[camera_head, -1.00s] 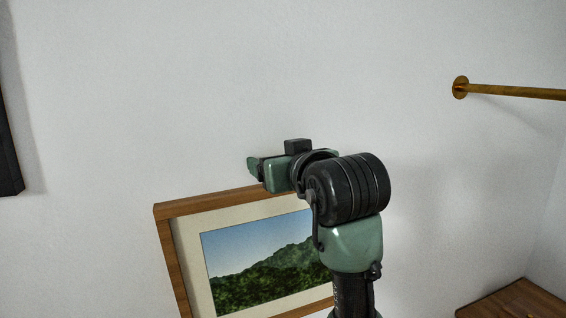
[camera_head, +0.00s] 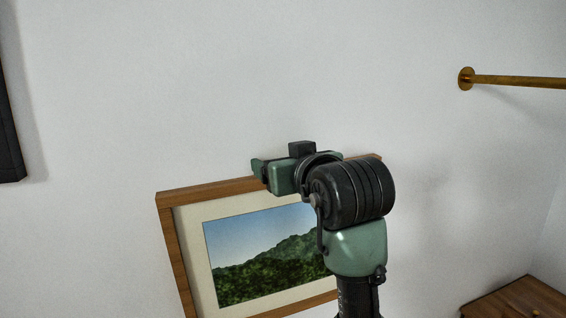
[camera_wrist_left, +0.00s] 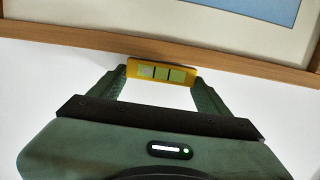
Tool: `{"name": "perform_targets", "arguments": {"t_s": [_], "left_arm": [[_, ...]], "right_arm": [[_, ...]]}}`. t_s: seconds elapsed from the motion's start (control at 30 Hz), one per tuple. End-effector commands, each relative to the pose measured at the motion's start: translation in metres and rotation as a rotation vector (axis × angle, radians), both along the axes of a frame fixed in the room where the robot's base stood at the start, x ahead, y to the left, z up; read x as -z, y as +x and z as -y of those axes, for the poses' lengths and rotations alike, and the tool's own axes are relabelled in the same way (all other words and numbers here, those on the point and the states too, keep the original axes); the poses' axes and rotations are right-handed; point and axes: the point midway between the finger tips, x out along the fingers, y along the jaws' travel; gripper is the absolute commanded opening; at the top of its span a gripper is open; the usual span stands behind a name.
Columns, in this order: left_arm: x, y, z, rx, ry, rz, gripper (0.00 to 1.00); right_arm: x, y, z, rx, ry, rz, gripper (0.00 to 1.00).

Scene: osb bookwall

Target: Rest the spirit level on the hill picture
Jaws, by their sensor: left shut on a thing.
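The hill picture (camera_head: 262,250) hangs on the white wall in a wooden frame with a pale mat, slightly slanted in the head view. My left gripper (camera_head: 262,170) is at the frame's top edge, and my arm covers part of the picture's right side. In the left wrist view, my left gripper (camera_wrist_left: 162,92) is shut on the yellow spirit level (camera_wrist_left: 161,73), whose greenish vial windows show between the fingers. The level is right at the frame's top edge (camera_wrist_left: 80,42); I cannot tell whether they touch. The level is hidden in the head view. My right gripper is not in view.
A brass rod (camera_head: 515,81) sticks out from the wall at the upper right. A dark frame edge (camera_head: 10,120) is at the far left. A wooden surface (camera_head: 520,300) is at the lower right. The wall above the picture is bare.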

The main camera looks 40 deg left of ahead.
Motion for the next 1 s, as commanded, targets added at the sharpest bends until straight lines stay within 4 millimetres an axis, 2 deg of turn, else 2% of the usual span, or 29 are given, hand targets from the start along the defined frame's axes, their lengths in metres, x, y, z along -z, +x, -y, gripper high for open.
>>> {"name": "perform_targets", "arguments": {"t_s": [0.43,0.47,0.53,1.0], "left_arm": [[0.0022,-0.0001,0.0,0.0,0.0,0.0,0.31],[0.0022,-0.0001,0.0,0.0,0.0,0.0,0.8],[0.0022,-0.0001,0.0,0.0,0.0,0.0,0.99],[-0.0001,0.0036,-0.0027,0.0,0.0,-0.001,1.0]], "right_arm": [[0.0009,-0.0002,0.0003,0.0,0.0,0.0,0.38],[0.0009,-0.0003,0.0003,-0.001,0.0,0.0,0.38],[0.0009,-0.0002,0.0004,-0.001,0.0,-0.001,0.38],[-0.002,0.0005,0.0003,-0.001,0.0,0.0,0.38]]}}
